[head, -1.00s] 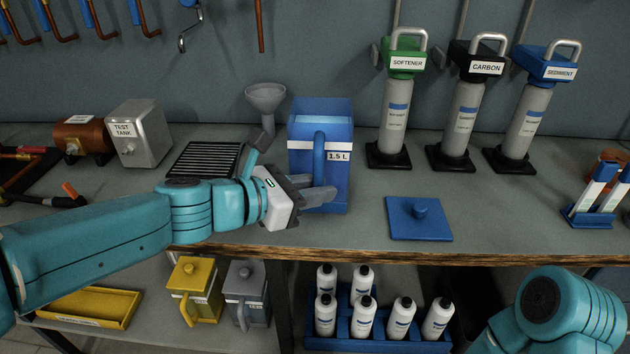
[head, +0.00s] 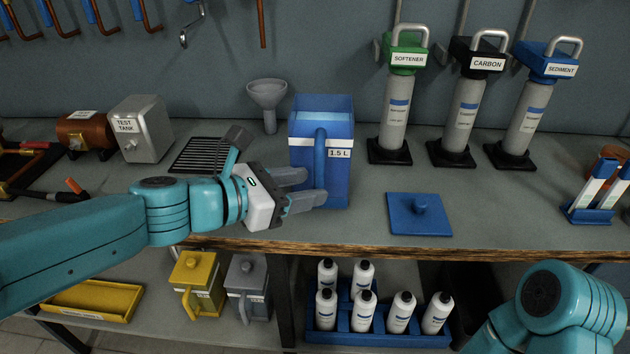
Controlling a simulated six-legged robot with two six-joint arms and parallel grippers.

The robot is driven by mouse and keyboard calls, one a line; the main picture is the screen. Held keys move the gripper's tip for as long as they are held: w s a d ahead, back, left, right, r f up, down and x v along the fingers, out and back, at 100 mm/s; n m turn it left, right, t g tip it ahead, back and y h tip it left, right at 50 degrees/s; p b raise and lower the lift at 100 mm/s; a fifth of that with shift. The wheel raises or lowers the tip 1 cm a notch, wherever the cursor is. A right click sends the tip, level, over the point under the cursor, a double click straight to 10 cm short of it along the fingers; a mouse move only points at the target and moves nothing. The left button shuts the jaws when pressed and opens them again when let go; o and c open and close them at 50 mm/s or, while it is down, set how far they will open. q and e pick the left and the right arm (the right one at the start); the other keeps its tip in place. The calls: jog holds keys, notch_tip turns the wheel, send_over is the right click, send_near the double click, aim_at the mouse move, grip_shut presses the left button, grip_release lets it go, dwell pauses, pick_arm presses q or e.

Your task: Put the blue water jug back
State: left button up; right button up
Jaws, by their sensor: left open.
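The blue water jug (head: 333,175) stands upright on the workbench, with no lid on it. It has a white 1.5 L label and a blue handle facing me. Its blue square lid (head: 419,214) with a round knob lies flat on the bench to its right. My left gripper (head: 312,189) is open, with its two grey fingers pointing right at the lower left front of the jug. I cannot tell whether a finger touches the jug. My right arm shows at the lower right, but its gripper is out of view.
A black slatted rack (head: 203,155) and a grey funnel (head: 267,97) stand behind my left gripper. Softener, carbon and sediment filters (head: 461,112) stand at the back right. The lower shelf holds a yellow jug (head: 199,280), a grey jug (head: 248,285) and a blue bottle crate (head: 375,342).

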pick_arm(q)
jog(key=p+v, duration=0.1)
jog(key=v, duration=0.8)
